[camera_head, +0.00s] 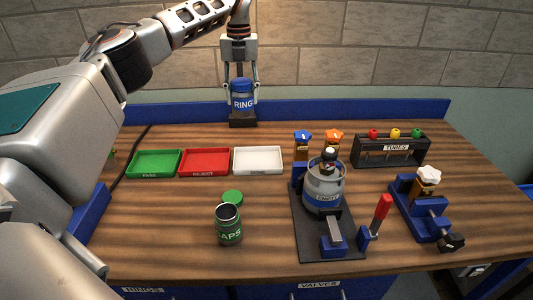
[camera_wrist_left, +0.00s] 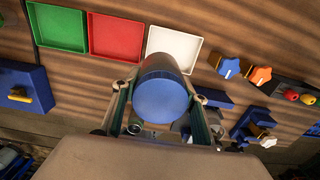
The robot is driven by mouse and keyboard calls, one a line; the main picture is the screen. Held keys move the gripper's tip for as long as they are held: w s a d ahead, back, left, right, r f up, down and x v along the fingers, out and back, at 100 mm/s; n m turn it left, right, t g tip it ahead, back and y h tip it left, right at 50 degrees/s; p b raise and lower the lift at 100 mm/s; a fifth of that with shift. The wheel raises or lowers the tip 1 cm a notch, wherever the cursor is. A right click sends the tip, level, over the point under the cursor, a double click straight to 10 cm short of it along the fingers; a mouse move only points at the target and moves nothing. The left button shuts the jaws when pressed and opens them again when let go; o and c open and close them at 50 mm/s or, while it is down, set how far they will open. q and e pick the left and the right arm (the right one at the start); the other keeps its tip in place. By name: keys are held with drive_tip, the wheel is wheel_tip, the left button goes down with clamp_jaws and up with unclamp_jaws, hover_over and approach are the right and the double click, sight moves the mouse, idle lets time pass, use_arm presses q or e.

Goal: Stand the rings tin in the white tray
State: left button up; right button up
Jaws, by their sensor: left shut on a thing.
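The rings tin (camera_head: 242,101) is blue, with white lettering of which "RING" can be read. It is upright at the back of the table in the head view. My left gripper (camera_head: 241,90) points down and is shut on it, a finger on each side. In the left wrist view the tin's round blue top (camera_wrist_left: 161,100) sits between the fingers of the left gripper (camera_wrist_left: 163,110). The white tray (camera_head: 258,161) is empty and lies nearer the front than the tin; it also shows in the left wrist view (camera_wrist_left: 178,45). My right gripper is not in view.
A dark block (camera_head: 242,120) is directly below the tin; contact is unclear. Red (camera_head: 205,162) and green (camera_head: 154,163) trays lie left of the white one. A green-lettered tin (camera_head: 229,229) stands in front. A clamp stand (camera_head: 323,190) and valves stand right.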

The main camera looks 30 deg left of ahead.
use_arm(q)
drive_tip(key=shift+w+f, duration=0.15)
wheel_tip(320, 180, down, 20)
drive_tip(key=shift+r, duration=0.25)
drive_tip(key=shift+f, duration=0.15)
drive_tip(key=o, duration=1.2)
wheel_tip(320, 180, up, 12)
idle(0.5)
